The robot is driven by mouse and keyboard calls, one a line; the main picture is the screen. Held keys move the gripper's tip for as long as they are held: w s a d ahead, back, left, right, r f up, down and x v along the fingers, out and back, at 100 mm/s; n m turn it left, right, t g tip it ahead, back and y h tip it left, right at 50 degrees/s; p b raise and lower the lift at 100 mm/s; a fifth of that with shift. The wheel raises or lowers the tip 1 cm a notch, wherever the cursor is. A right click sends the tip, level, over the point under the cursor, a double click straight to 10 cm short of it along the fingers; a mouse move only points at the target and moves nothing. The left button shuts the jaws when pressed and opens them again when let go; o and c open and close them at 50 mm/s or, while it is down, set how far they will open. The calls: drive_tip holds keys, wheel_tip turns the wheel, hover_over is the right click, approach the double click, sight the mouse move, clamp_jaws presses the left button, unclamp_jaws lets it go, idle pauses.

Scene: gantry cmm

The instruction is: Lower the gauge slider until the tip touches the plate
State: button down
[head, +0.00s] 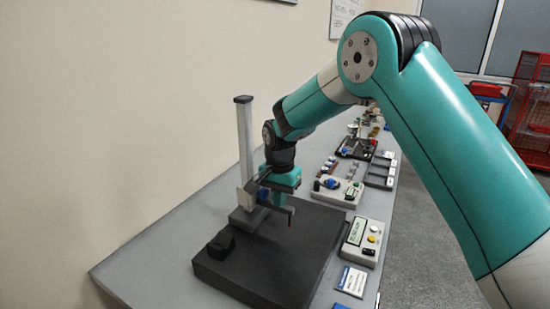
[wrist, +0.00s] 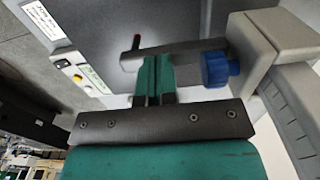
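The height gauge has an upright light grey column (head: 244,140) and a grey slider (head: 249,186) with a blue knob (wrist: 215,68). The tip also shows in the head view (head: 290,221), over the dark plate (head: 265,270); I cannot tell how large any gap to the plate is. My gripper (wrist: 156,62) points down at the dark arm, its teal fingers close together with only a thin line between them. The fingertips overlap the arm; contact is unclear.
A black block (head: 221,245) sits on the plate's left part. A readout box (head: 362,240) and a blue-and-white card (head: 352,281) lie right of the plate. Several other devices line the bench further back. The plate's front is clear.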

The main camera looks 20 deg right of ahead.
drive_tip(key=shift+f, duration=0.4)
drive_tip(key=shift+f+b, duration=0.5)
drive_tip(key=shift+f, duration=0.25)
idle(0.6)
drive_tip(key=shift+r, duration=0.15)
drive_tip(key=shift+r+p, duration=2.75)
drive_tip(key=shift+r, duration=0.7)
